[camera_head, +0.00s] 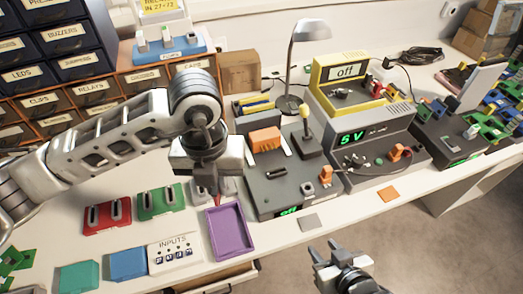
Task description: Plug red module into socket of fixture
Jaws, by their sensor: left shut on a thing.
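My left gripper (214,188) points down beside the purple tray (240,249). It is shut on a small red piece (216,200), of which only a narrow tip shows below the fingers. I cannot tell its full shape. A red block (93,226) with two dark upright parts lies on the table to the left. I cannot make out which opening is the socket. My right gripper (328,254) is open and empty at the front edge.
A green block (158,203) and an INPUTS panel (170,256) lie on the left. A grey "5 V" unit (378,143) and a lamp (311,32) stand beyond the fixture. Drawers (50,60) fill the back left. A grey square (310,223) lies at the front.

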